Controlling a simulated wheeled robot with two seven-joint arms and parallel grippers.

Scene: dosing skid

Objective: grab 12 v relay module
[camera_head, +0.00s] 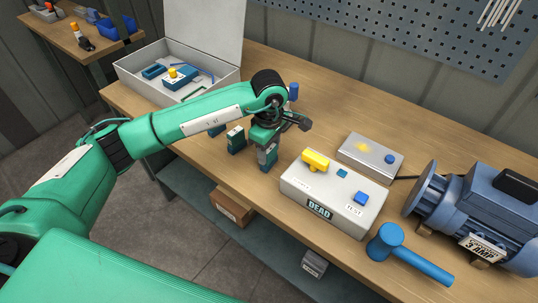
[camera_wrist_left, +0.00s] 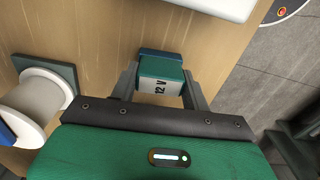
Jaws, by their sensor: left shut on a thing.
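The 12 V relay module (camera_wrist_left: 160,88) is a small green and blue block with a pale label reading "12 V". In the wrist view it sits between the two grey fingers of my left gripper (camera_wrist_left: 161,92), which is shut on it. In the head view my left gripper (camera_head: 268,143) points down and holds the module (camera_head: 267,158) upright near the bench's front edge. I cannot tell whether its base touches the bench. My right gripper is not in view.
A similar green module (camera_head: 236,139) and a blue one (camera_head: 216,130) stand left of the gripper. A pale box marked "DEAD" (camera_head: 340,200) is close on the right. Beyond are a blue mallet (camera_head: 410,256) and a motor (camera_head: 475,215). An open case (camera_head: 125,82) stands at the back left.

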